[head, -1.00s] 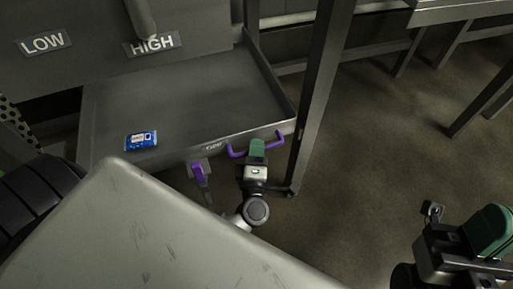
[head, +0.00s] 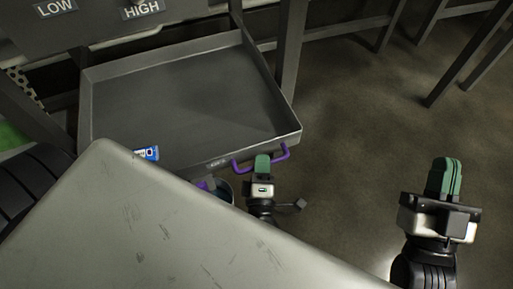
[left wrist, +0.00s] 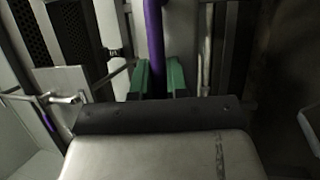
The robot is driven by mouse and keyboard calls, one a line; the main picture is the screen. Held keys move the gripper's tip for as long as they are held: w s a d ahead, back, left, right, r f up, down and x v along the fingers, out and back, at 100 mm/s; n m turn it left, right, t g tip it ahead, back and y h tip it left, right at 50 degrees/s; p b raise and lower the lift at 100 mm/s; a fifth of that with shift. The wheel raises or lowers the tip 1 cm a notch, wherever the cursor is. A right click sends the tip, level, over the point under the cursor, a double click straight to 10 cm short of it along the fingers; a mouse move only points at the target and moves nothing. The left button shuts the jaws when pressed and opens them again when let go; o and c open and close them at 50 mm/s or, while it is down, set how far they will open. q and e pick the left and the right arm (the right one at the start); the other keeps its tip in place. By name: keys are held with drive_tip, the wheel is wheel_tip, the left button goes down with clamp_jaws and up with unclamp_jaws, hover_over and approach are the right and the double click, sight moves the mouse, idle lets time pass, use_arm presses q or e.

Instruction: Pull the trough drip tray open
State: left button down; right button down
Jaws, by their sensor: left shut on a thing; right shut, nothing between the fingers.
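The trough drip tray (head: 185,95) is a shallow grey metal tray, pulled out from under the panel with a gap showing behind it. Its purple handle (head: 283,154) is on the front wall at the right. My left gripper (head: 262,163) is at this handle, its green fingers shut on it. In the left wrist view the purple bar (left wrist: 154,50) runs between the two green fingers. My right gripper (head: 447,178) is shut and empty, over the floor at the right, away from the tray.
A small blue and white item (head: 146,153) lies in the tray's front left. LOW (head: 54,7) and HIGH (head: 142,9) labels are on the panel behind. A grey frame post (head: 291,45) stands right of the tray. The floor at the right is open.

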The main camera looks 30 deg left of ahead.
use_arm(q)
drive_tip(key=shift+s+d, duration=1.65)
drive_tip(key=shift+d, duration=0.2)
use_arm(e)
drive_tip(key=shift+w+f+g, duration=0.3)
drive_tip(key=shift+f+g, duration=0.2)
use_arm(q)
drive_tip(key=c, duration=1.1)
unclamp_jaws()
drive_tip(key=shift+c, duration=0.2)
